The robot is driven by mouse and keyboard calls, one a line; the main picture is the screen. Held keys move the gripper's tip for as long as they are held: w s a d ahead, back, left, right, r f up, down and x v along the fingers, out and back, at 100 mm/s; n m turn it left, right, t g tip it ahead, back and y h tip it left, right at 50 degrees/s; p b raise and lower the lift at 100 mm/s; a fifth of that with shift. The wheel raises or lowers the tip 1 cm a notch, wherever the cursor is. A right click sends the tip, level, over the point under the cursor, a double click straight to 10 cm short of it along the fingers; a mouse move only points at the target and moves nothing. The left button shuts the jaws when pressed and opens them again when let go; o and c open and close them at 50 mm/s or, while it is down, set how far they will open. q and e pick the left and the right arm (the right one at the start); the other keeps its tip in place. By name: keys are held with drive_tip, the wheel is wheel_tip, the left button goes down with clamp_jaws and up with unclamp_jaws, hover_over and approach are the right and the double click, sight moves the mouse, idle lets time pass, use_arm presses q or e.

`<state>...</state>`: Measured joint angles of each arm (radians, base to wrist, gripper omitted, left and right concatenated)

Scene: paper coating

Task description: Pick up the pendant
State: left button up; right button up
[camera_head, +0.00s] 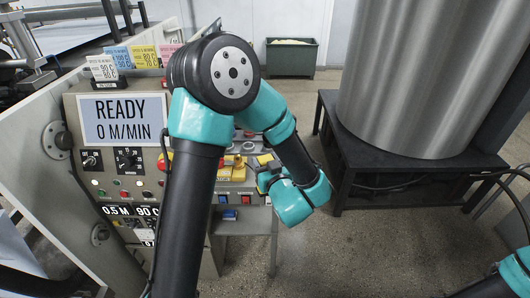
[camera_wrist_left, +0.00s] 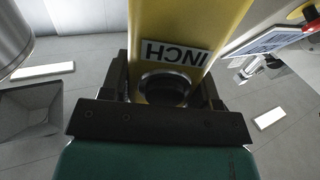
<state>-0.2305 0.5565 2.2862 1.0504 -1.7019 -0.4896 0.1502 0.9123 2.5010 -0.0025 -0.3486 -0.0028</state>
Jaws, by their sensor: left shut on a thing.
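The pendant (camera_wrist_left: 190,20) is a yellow box with an INCH label, upside down in the left wrist view, and a round black button. My left gripper (camera_wrist_left: 165,84) has a dark finger on each side of the pendant and is shut on it. In the head view my left gripper (camera_head: 263,178) is beside the control panel's small shelf, mostly hidden by its own wrist. A bit of yellow (camera_head: 265,159) shows at its fingers, too small to read. My right arm shows only at the lower right edge; its gripper is out of view.
The control panel (camera_head: 77,168) with a READY display (camera_head: 124,119) stands at left. Yellow and red controls (camera_head: 233,166) are close to the left gripper. A large metal cylinder (camera_head: 415,70) on a black stand (camera_head: 362,150) is at right. Floor (camera_head: 370,245) is open between them.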

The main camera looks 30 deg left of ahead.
use_arm(q)
drive_tip(key=shift+s+d, duration=0.45)
drive_tip(key=shift+s, duration=0.3)
